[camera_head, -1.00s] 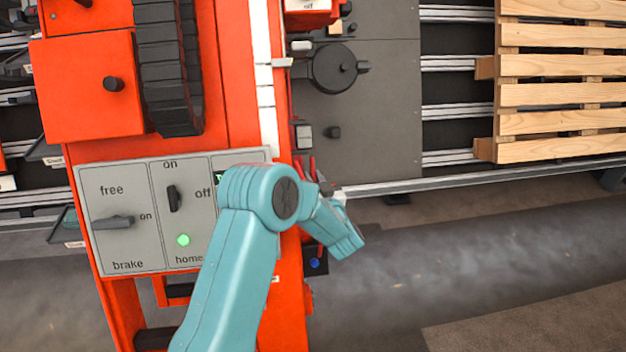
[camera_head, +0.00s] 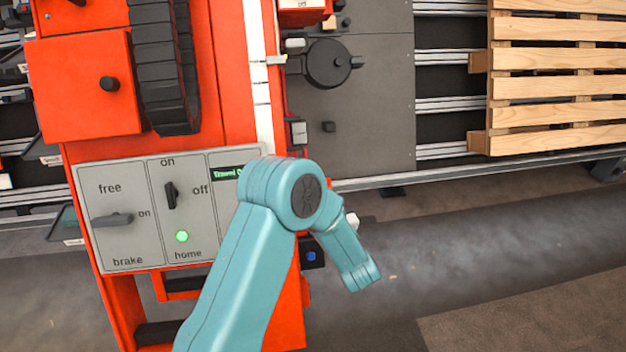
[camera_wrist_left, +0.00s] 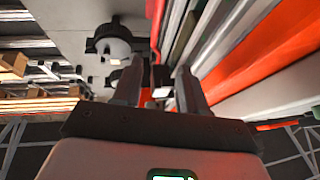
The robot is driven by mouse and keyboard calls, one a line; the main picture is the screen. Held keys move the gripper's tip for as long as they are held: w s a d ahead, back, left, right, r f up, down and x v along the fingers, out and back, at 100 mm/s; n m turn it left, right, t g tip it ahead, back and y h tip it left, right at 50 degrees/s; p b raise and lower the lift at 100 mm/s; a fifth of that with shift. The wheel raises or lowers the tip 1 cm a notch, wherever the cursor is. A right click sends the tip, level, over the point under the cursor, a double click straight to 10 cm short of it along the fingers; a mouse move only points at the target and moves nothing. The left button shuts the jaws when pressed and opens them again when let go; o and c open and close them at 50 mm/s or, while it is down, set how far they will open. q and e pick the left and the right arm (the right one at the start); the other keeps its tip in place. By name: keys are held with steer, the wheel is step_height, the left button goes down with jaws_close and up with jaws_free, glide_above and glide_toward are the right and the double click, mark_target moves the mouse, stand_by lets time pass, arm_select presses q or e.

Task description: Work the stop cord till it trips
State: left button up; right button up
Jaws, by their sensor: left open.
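I cannot make out a stop cord for certain in either view. My left arm reaches up from the bottom of the head view and bends over the right edge of the orange machine column (camera_head: 225,80); the jaws are hidden there behind the arm. In the left wrist view my left gripper (camera_wrist_left: 157,78) is open, its two dark fingers apart. A small dark part and a pale block show between or behind the fingers; I cannot tell whether they touch. My right gripper is in neither view.
A grey panel (camera_head: 130,185) with lever, switch and green light is on the column. A black round knob (camera_head: 328,62) sits on a grey plate right of it. A wooden pallet (camera_head: 560,87) lies on rails at the right. A blue button (camera_head: 311,256) is beside the arm.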

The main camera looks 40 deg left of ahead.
arm_select(q)
steer(key=v, duration=0.6)
steer(key=shift+s+d+p, duration=0.2)
steer(key=shift+d+p, duration=0.1)
